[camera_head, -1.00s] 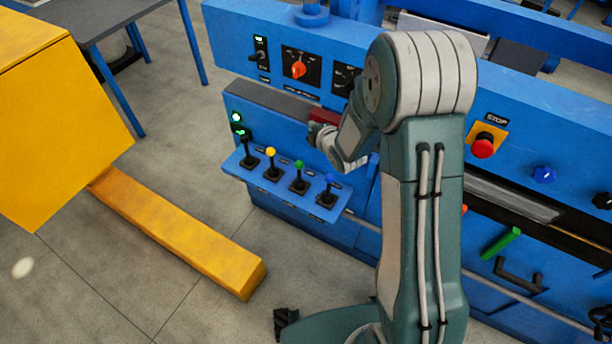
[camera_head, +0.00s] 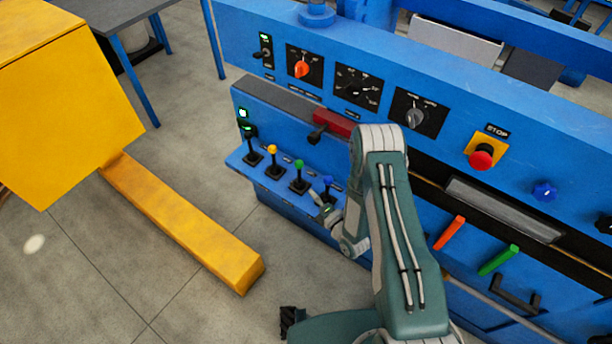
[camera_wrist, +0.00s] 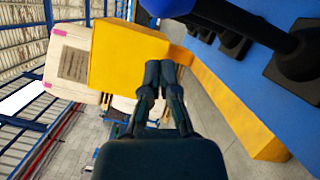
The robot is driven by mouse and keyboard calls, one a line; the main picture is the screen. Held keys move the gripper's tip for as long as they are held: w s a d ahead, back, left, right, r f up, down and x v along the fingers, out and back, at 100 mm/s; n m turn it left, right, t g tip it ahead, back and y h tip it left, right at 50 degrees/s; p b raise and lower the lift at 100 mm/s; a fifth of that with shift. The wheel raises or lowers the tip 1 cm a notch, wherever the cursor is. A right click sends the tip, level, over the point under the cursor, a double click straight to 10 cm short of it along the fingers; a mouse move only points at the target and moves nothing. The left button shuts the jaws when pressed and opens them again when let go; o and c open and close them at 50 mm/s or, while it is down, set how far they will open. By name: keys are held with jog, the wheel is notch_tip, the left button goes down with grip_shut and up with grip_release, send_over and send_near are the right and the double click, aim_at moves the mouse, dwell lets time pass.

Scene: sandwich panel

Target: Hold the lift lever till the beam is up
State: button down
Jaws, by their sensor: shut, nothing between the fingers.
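Several levers stand in a row on a blue shelf (camera_head: 262,182) at the front of the blue machine: a dark-topped lever (camera_head: 251,145), a yellow-topped one (camera_head: 273,158), a green-topped one (camera_head: 299,178) and a blue-topped one (camera_head: 328,187). I cannot read which is the lift lever. My gripper (camera_head: 318,202) is low beside the blue-topped lever, at the shelf's right end. In the wrist view my gripper (camera_wrist: 160,72) is shut and empty; the blue knob (camera_wrist: 166,6) and its black stem are close at the top. I cannot tell whether they touch. The beam is not identifiable.
Above the shelf are a red block with a black handle (camera_head: 318,133), an orange knob (camera_head: 301,68) and a red stop button (camera_head: 481,156). Orange (camera_head: 449,233) and green (camera_head: 498,260) handles are at right. A yellow structure (camera_head: 180,225) lies left, with open floor between.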

aim_at(299, 175)
jog(key=shift+n+t+y, duration=0.4)
jog(key=shift+n, duration=0.1)
jog(key=s+f, duration=0.2)
jog(key=s, duration=0.1)
jog(key=s+d+f, duration=0.1)
jog(key=shift+s+f, duration=0.1)
jog(key=shift+s, duration=0.25)
jog(key=x, duration=1)
jog(key=shift+w+a, duration=0.15)
jog(key=shift+w, duration=0.1)
jog(key=w+r, duration=0.1)
jog(key=w+d, duration=0.1)
jog(key=w, duration=0.1)
jog(key=shift+w+r, duration=0.1)
jog(key=shift+r, duration=0.3)
